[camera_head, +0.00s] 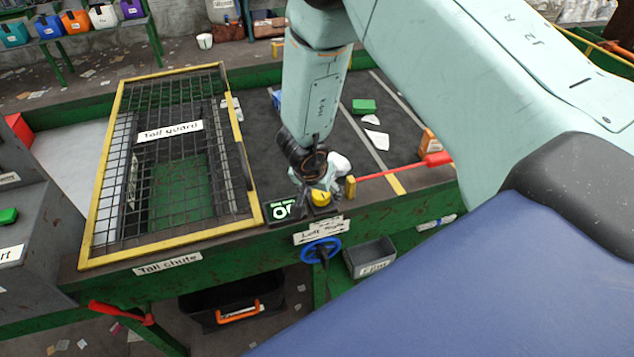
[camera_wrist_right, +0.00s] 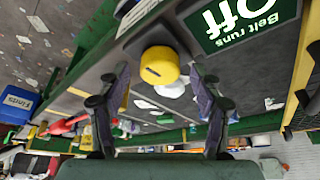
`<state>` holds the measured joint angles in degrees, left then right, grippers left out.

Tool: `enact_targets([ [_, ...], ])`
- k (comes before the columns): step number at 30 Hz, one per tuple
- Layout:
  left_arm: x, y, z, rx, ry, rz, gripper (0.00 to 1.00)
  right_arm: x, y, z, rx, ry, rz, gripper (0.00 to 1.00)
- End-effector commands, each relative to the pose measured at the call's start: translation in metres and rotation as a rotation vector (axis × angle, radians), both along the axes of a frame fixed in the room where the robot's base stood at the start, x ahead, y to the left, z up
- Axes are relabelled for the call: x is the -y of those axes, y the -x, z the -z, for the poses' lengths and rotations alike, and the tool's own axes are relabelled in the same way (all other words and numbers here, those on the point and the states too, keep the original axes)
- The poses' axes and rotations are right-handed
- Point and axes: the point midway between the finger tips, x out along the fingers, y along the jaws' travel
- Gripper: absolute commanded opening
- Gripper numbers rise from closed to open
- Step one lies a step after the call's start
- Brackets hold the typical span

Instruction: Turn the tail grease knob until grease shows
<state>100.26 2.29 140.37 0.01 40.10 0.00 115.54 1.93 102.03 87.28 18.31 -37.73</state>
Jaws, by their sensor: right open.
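A round yellow knob (camera_head: 321,198), which looks like the tail grease knob, sits on the belt frame's near edge. It also shows in the right wrist view (camera_wrist_right: 159,65), with a dark slot mark on its face. My right gripper (camera_head: 317,182) points down at it. In the right wrist view its open fingers (camera_wrist_right: 160,74) stand on either side of the knob, with gaps visible; I cannot tell whether either finger touches it. I see no clear grease around the knob. My left gripper is not in view.
A "Belt runs off" sign (camera_wrist_right: 245,20) is beside the knob. The yellow-framed tail guard (camera_head: 170,75) lies to the left. A blue handwheel (camera_head: 320,250) and a grey bin (camera_head: 370,257) are below. A red handle (camera_head: 436,159) lies to the right. A green block (camera_head: 364,106) is on the belt.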

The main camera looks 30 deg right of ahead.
Motion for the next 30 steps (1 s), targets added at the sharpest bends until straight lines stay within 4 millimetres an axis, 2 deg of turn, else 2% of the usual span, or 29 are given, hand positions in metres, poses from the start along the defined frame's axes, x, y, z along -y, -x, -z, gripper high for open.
enact_targets([
  [9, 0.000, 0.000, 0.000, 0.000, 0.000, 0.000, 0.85, -0.019, 0.012, -0.057, 0.004, 0.002, -0.002, 0.65],
  [15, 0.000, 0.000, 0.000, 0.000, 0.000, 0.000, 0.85, -0.028, 0.020, -0.086, 0.003, 0.003, -0.003, 0.65],
  [21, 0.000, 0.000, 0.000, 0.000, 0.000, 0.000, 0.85, -0.033, 0.024, -0.100, 0.001, 0.002, -0.002, 0.65],
  [30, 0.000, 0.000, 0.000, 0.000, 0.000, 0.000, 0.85, -0.035, 0.025, -0.104, 0.001, 0.001, -0.002, 0.65],
])
